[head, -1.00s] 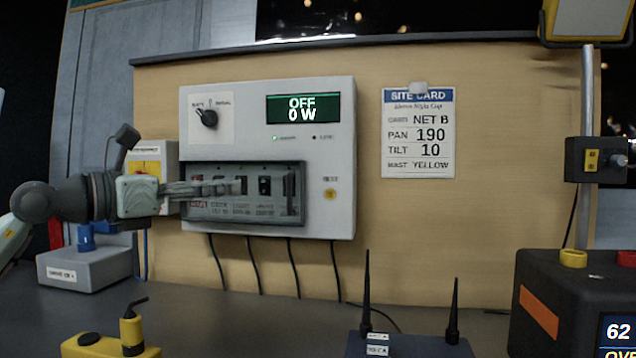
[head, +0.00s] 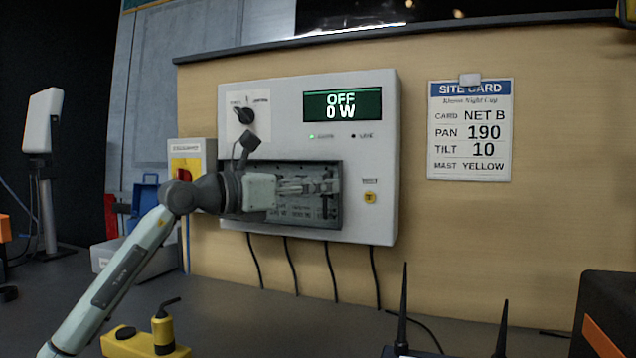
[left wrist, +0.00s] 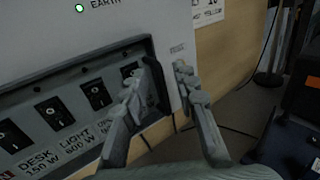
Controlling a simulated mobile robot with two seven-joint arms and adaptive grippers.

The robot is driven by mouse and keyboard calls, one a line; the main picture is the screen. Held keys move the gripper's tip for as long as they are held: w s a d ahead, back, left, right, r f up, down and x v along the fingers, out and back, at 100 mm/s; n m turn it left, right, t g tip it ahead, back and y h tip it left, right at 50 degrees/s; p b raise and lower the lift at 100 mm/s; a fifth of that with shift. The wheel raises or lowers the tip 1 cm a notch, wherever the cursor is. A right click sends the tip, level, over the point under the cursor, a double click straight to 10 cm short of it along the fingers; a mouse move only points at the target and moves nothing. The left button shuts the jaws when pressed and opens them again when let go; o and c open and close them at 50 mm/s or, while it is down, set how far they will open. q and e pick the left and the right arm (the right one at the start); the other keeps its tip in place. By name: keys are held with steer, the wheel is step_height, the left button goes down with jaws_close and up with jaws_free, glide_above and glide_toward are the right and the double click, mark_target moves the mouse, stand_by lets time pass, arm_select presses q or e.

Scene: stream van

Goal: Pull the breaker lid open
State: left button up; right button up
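The breaker lid (head: 300,213) is a dark-framed, see-through panel low on the grey power box (head: 385,150). It looks closed, with switches and labels behind it. Its dark upright handle (left wrist: 156,88) is at the lid's right end in the left wrist view. My left gripper (head: 336,187) is at that end of the lid. In the left wrist view my left gripper (left wrist: 158,75) is open, one finger on each side of the handle. The left finger looks very close to it; I cannot tell if they touch. My right gripper is out of view.
A yellow-and-red switch box (head: 187,160) is left of the power box. A yellow device (head: 150,340) and a black-antenna unit (head: 403,350) stand on the desk below. Cables hang under the box. A site card (head: 470,130) is on the wall to the right.

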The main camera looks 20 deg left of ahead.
arm_select(q)
steer(key=shift+w, duration=0.1)
jaws_close()
stand_by(0.5)
